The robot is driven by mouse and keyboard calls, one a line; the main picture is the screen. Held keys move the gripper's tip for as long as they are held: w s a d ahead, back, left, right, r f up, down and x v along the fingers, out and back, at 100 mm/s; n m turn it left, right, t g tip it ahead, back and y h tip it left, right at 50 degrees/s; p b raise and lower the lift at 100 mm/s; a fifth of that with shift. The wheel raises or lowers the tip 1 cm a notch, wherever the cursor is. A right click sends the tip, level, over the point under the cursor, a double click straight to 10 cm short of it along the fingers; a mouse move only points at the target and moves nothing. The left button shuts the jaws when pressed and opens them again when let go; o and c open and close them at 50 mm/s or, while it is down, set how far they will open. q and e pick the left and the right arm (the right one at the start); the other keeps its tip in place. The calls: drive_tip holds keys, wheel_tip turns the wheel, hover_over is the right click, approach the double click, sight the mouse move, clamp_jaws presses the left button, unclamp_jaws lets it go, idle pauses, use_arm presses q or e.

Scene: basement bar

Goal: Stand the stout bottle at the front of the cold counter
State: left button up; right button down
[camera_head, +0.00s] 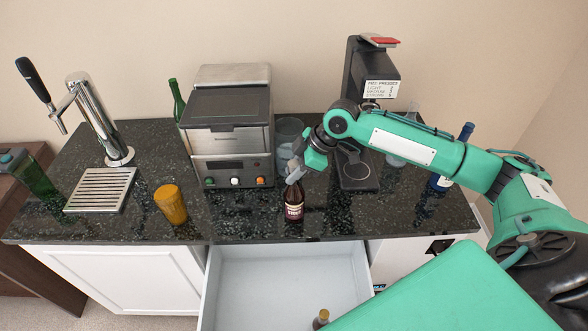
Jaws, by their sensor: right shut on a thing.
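The stout bottle (293,207), dark brown with a red and cream label, is upright at the front of the black speckled counter (240,218), just behind its front edge. My right gripper (295,174) is shut on its neck from above and hides the top. The bottle's base is at the counter surface; I cannot tell whether it bears its full weight there. My left gripper is not in view.
An amber cup (171,204) stands left of the bottle. A steel oven-like machine (228,125) and a black coffee maker (360,125) stand behind it. Below, a white drawer (270,275) is open, with another bottle (321,319) in it. A tap (95,125) is at left.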

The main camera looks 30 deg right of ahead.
drive_tip(key=c, duration=1.2)
unclamp_jaws()
drive_tip(key=shift+d+r, duration=0.2)
drive_tip(key=shift+r, duration=0.1)
drive_tip(key=b+v, duration=0.3)
drive_tip(key=v, duration=0.8)
drive_tip(key=shift+r, duration=0.2)
drive_tip(key=shift+s, duration=0.15)
